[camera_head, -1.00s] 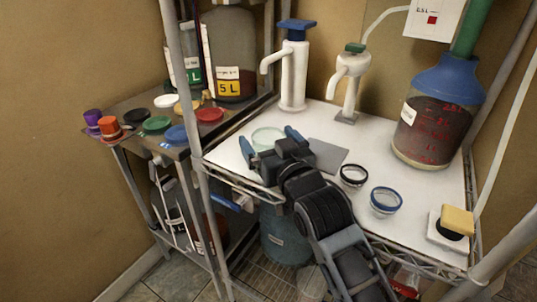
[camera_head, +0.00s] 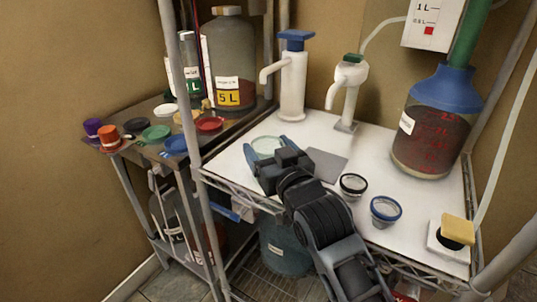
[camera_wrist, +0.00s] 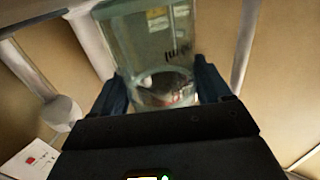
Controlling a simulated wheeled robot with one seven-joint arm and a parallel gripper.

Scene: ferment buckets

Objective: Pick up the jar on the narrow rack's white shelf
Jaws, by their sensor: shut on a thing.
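The jar (camera_head: 266,147) is clear, faintly green glass on the narrow rack's white shelf (camera_head: 375,163), near its left front. My gripper (camera_head: 268,147) is shut on it, with one blue-grey finger on each side. In the wrist view the jar (camera_wrist: 150,40) stands between the two fingers of my gripper (camera_wrist: 161,82), with dark writing on its wall and something small showing through its round end. My gripper body hides part of the jar in the head view. I cannot tell whether the jar touches the shelf.
A grey plate (camera_head: 327,165), a black-rimmed cup (camera_head: 353,186) and a blue-rimmed cup (camera_head: 385,211) are right of my gripper. Two white pumps (camera_head: 294,85) stand behind. A blue-topped carboy (camera_head: 432,135) is at the right. Rack posts stand close at the left.

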